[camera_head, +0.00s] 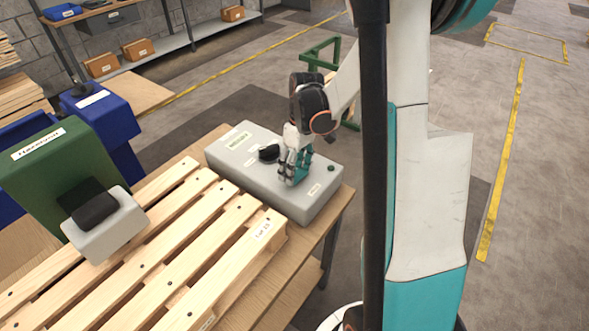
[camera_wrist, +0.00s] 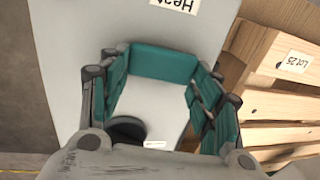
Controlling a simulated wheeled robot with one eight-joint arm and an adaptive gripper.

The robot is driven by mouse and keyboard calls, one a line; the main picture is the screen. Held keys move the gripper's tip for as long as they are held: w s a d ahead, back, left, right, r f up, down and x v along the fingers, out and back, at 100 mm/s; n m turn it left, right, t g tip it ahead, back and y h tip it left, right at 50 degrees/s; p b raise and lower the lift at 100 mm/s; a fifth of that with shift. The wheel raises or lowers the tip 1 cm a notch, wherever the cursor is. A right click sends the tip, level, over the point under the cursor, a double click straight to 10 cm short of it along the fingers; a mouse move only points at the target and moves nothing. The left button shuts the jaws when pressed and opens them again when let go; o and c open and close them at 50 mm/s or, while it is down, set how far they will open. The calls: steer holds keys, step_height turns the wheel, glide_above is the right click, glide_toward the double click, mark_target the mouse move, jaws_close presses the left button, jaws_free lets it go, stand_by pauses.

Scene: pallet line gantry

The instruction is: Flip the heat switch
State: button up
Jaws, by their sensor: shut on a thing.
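A pale grey control box (camera_head: 232,163) stands on the wooden bench, with a black knob (camera_head: 268,153), small labels and a small dark green button (camera_head: 331,168) on top. The Heat label (camera_head: 314,190) is near its right end. My gripper (camera_head: 297,177) reaches down onto the box top between the knob and the button. In the wrist view my gripper (camera_wrist: 161,75) has its teal fingertips at both ends of a teal block, apparently the heat switch (camera_wrist: 163,64). Its lower part and exact setting are hidden. The knob (camera_wrist: 126,130) is below it in that view.
A slatted wooden pallet (camera_head: 190,235) lies close beside the box. A shelf (camera_head: 160,55) runs behind. Open floor lies to the right.

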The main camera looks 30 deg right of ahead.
mark_target(299, 169)
steer(key=o, duration=1.1)
steer(key=shift+c, duration=0.2)
steer(key=shift+r, duration=0.1)
step_height(299, 169, up, 12)
steer(key=d, duration=0.2)
steer(key=shift+w+f, duration=0.2)
steer(key=shift+w, duration=0.15)
steer(key=shift+a, duration=0.1)
